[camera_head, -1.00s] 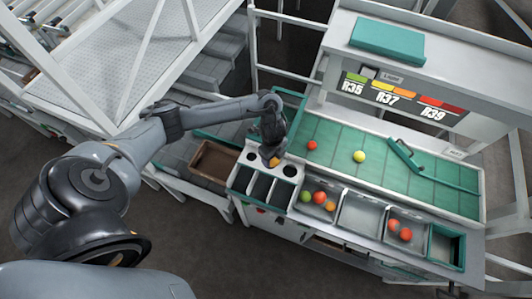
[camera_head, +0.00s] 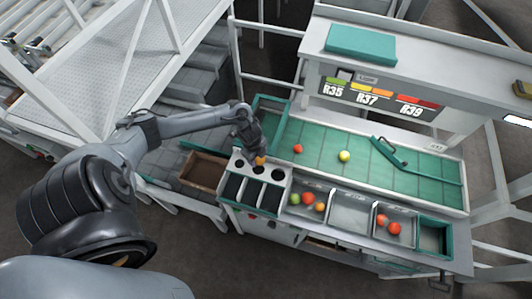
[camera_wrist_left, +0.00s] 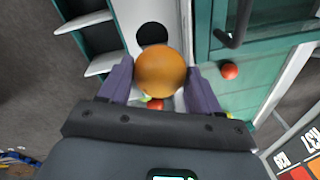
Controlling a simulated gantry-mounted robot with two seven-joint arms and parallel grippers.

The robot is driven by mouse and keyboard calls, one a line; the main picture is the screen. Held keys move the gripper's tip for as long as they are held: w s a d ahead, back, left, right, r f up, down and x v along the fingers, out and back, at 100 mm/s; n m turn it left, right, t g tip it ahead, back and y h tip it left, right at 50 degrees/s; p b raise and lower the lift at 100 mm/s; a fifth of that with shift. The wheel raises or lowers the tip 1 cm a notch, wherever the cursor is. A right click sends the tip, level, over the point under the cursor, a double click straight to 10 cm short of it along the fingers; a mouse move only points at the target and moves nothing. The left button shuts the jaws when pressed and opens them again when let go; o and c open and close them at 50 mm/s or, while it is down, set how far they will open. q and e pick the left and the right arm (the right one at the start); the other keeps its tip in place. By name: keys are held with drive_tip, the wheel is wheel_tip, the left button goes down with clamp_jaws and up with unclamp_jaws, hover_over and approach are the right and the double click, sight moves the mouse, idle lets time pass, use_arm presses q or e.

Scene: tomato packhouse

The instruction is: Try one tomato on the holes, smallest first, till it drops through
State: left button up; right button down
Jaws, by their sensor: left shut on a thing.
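My left gripper (camera_head: 258,157) is shut on an orange tomato (camera_head: 261,161), held just above the white hole plate (camera_head: 247,172). In the left wrist view the tomato (camera_wrist_left: 161,70) sits between the two dark fingers. The plate has a row of round dark holes: a left hole (camera_head: 239,163), a middle hole (camera_head: 258,169) and a right hole (camera_head: 278,174). The tomato is above the middle hole's back edge. One hole (camera_wrist_left: 152,33) shows clear of the tomato in the wrist view. My right gripper is not in view.
Narrow dark chutes (camera_head: 252,192) lie in front of the plate. Grey bins hold several tomatoes (camera_head: 308,198) and red ones (camera_head: 393,228). A brown crate (camera_head: 203,168) stands at left.

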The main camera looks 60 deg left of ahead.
sight(257, 162)
use_arm(q)
drive_tip(key=shift+s+f+b, duration=0.1)
drive_tip(key=shift+f+b, duration=2.3)
drive_tip(key=shift+b, duration=0.05)
drive_tip(key=shift+f+b, duration=0.55)
drive_tip(key=shift+f, duration=0.3)
drive_tip(key=o, duration=0.8)
drive_tip(key=shift+p, duration=0.3)
